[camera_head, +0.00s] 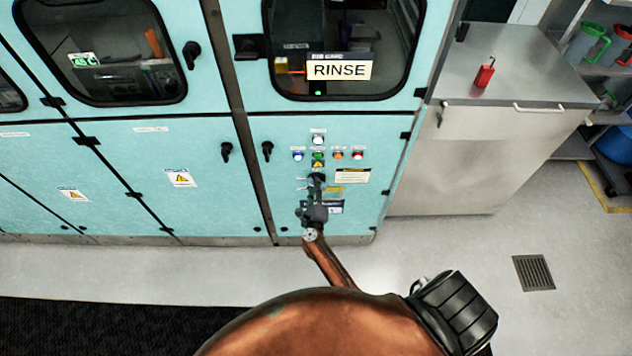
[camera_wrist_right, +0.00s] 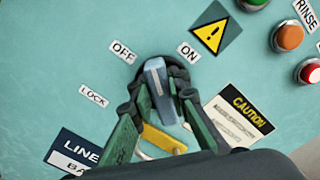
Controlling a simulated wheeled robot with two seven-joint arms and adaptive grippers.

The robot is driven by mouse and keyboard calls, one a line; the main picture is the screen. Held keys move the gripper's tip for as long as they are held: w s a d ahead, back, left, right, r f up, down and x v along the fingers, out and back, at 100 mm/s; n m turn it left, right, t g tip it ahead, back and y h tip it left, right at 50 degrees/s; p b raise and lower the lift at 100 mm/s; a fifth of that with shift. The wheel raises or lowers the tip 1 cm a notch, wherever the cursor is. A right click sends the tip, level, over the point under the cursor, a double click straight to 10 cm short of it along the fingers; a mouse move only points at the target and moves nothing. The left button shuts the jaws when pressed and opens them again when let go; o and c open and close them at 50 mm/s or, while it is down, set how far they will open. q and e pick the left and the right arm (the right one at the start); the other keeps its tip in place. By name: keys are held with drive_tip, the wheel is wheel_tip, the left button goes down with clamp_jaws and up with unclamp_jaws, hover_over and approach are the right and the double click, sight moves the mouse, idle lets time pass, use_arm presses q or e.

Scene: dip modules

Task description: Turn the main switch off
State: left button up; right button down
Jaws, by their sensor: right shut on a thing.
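The main switch has a grey-blue handle (camera_wrist_right: 159,90) with a pale line on it, set on a dark round base. In the right wrist view its tip points up, between the OFF label (camera_wrist_right: 124,52) and the ON label (camera_wrist_right: 188,52). A LOCK label (camera_wrist_right: 94,95) sits further left. My right gripper (camera_wrist_right: 158,100) is shut on the handle, one finger on each side. In the head view my right gripper (camera_head: 316,190) is at the lower panel of the teal cabinet and mostly hides the switch. My left gripper is not in view.
Coloured buttons (camera_head: 318,155) and a RINSE sign (camera_head: 339,70) are above the switch. A yellow piece (camera_wrist_right: 163,139) lies just below the handle, close to the fingers. A CAUTION label (camera_wrist_right: 240,115) is beside it. A steel counter (camera_head: 490,70) with a red bottle stands at right.

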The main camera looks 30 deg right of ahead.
drive_tip(key=n+p, duration=0.2)
drive_tip(key=n, duration=0.1)
drive_tip(key=shift+w+a+n, duration=0.1)
drive_tip(key=shift+a+n, duration=0.05)
drive_tip(key=shift+n, duration=0.25)
drive_tip(key=shift+f+n+p, duration=0.15)
drive_tip(key=shift+n+p, duration=0.15)
drive_tip(key=shift+n, duration=0.5)
drive_tip(key=shift+f+n+p, duration=0.15)
drive_tip(key=shift+n+p, duration=0.15)
drive_tip(key=shift+n, duration=0.5)
drive_tip(key=c, duration=1.8)
unclamp_jaws()
drive_tip(key=shift+c, duration=0.2)
